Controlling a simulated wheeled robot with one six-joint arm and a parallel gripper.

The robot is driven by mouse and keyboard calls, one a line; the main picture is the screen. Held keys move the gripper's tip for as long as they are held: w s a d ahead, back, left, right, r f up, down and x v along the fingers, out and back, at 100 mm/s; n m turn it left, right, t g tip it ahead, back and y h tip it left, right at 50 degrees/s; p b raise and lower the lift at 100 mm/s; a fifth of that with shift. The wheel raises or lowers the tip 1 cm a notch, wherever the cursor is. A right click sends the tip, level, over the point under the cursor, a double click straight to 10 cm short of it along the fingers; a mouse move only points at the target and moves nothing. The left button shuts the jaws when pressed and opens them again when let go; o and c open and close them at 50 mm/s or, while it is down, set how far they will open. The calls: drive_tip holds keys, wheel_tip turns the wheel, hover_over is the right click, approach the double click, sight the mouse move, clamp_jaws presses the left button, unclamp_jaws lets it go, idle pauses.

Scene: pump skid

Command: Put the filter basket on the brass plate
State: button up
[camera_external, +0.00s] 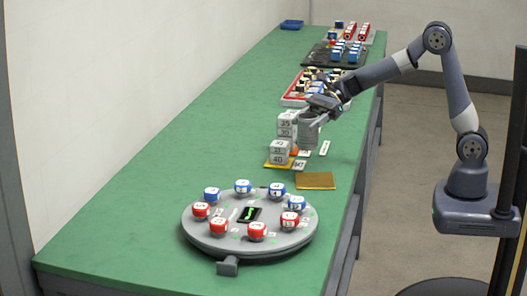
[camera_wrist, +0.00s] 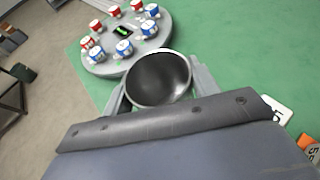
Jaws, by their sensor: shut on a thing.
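The filter basket (camera_external: 308,132) is a grey, round, open-topped cup. My gripper (camera_external: 318,112) is shut on it and holds it beside the stacked grey blocks; whether it touches the bench below is hard to tell. In the wrist view the basket (camera_wrist: 158,79) shows its dark hollow inside, with the fingers of my gripper (camera_wrist: 160,92) on either side of it. The brass plate (camera_external: 315,181) lies flat and bare on the green bench, nearer the camera than the basket. The plate is not visible in the wrist view.
Grey numbered blocks (camera_external: 279,153) stand on a yellow plate left of the basket. Small white tags (camera_external: 324,148) lie nearby. A grey turntable (camera_external: 205,235) with red and blue numbered pieces stands at the near end. Trays of pieces (camera_external: 336,54) stand farther back. The bench's left side is clear.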

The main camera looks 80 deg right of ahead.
sight(316, 147)
drive_tip(key=shift+s+a+f+n+y, duration=0.1)
drive_tip(key=shift+s+f+n+y, duration=0.05)
drive_tip(key=shift+s, duration=0.5)
drive_tip(key=shift+s+a+f+n+y, duration=0.1)
drive_tip(key=shift+s+f+n+y, duration=0.05)
drive_tip(key=shift+s, duration=0.45)
wheel_tip(316, 147, down, 6)
drive_tip(key=shift+s+r+b, duration=0.1)
drive_tip(key=shift+r+b, duration=0.15)
drive_tip(key=shift+b, duration=0.35)
drive_tip(key=shift+f, duration=2.05)
drive_tip(key=shift+b, duration=0.3)
drive_tip(key=shift+f, duration=0.25)
drive_tip(key=o, duration=1)
drive_tip(key=shift+r, duration=0.1)
drive_tip(key=shift+o, duration=0.2)
drive_tip(key=shift+r, duration=0.1)
drive_tip(key=v, duration=1.2)
drive_tip(key=shift+r, duration=0.25)
